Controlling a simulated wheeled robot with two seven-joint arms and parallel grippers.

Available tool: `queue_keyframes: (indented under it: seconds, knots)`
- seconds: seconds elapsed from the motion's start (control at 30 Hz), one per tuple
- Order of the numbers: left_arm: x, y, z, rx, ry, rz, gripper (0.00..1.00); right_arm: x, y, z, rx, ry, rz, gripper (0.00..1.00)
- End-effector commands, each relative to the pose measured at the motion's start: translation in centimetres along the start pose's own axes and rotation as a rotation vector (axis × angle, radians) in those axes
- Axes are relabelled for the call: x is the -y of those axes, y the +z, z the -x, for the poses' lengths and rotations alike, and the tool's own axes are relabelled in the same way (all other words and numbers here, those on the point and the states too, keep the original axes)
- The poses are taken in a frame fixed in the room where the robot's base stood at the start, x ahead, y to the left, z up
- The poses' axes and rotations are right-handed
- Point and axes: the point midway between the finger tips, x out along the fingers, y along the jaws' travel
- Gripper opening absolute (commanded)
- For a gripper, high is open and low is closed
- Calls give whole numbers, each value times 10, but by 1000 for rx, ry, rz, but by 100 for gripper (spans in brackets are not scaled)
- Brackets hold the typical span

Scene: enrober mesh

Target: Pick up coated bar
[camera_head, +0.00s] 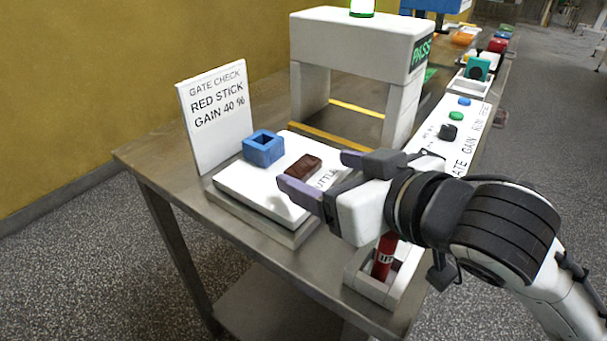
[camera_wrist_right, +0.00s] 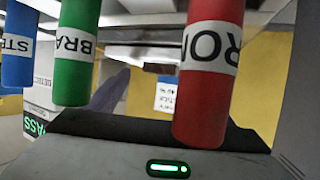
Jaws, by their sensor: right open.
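The coated bar (camera_head: 303,167) is a short dark brown block. It lies on a white plate (camera_head: 240,190) on the table in the head view, beside a blue square ring-like block. My right gripper (camera_head: 316,172) is open, its two fingers pointing left toward the bar, one nearer and one farther. The bar shows just beyond the gap between the fingertips. I cannot tell their height over the plate. My left gripper is not in view.
A blue hollow block (camera_head: 263,148) sits on the plate. A sign (camera_head: 213,115) reads "GATE CHECK RED STICK GAIN 40 %". A white arch (camera_head: 352,40) stands behind. A red stick (camera_head: 384,258) stands in a white holder below my wrist. Red (camera_wrist_right: 208,75), green and blue sticks loom in the wrist view.

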Motion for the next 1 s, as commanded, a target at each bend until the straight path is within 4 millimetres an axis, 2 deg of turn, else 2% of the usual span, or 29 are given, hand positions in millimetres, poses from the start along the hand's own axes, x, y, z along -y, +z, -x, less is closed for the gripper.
queue_keyframes:
  seconds: [0.1,0.2,0.5,0.57,0.7,1.0]
  knots:
    - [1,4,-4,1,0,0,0,1,-1,-20,0,0,0,76]
    - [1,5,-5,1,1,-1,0,1,-1,-32,0,-1,0,76]
    - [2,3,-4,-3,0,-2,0,1,-2,-38,-1,-1,1,76]
    - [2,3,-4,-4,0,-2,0,1,-2,-38,-1,-1,1,67]
    - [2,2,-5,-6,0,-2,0,1,-2,-38,-1,-1,1,44]
    - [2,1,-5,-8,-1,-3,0,1,-2,-38,-1,0,1,41]
